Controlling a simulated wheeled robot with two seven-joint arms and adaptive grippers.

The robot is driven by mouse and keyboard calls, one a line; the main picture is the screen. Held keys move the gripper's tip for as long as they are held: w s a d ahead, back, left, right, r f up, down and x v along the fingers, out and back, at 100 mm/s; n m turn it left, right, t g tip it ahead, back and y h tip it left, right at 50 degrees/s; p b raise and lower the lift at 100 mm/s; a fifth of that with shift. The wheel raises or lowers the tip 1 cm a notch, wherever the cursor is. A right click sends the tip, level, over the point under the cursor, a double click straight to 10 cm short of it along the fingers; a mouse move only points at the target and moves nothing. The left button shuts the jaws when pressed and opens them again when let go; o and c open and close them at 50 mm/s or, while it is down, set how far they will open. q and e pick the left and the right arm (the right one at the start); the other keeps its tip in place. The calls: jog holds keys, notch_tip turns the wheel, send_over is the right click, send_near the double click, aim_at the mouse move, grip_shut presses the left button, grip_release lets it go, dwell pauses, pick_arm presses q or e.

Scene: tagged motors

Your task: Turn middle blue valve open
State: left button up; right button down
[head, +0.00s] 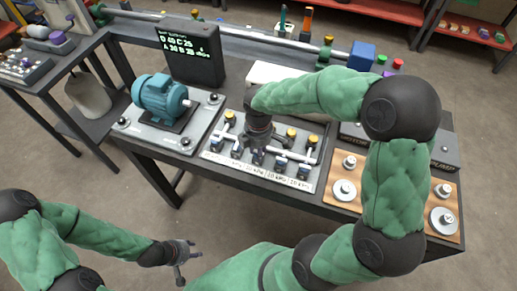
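The valve panel (320,146) is a pale board on the bench with white pipes, yellow-topped parts and a front row of several blue valves. The middle blue valve (257,158) is mostly hidden under my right gripper (256,148), which points down over it. I cannot tell whether its fingers touch the valve or how far apart they are. The valve's handle angle is hidden. Blue valves to the left (237,151) and right (281,163) of it show. My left gripper (187,262) hangs empty in front of the bench, its fingers apart.
A teal motor (162,98) on a grey plate stands left of the panel. A black display (192,52) stands behind it. Wooden boards with round dials (345,190) lie to the right, partly behind my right arm. The floor in front is clear.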

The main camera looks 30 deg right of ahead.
jog(key=m+p, duration=0.1)
jog(key=m, duration=0.7)
jog(key=shift+p, duration=0.35)
jog(key=m, duration=0.8)
jog(key=shift+m, duration=0.3)
jog(key=c, duration=0.9)
grip_release()
jog(key=shift+c, duration=0.2)
jog(key=shift+r, duration=0.1)
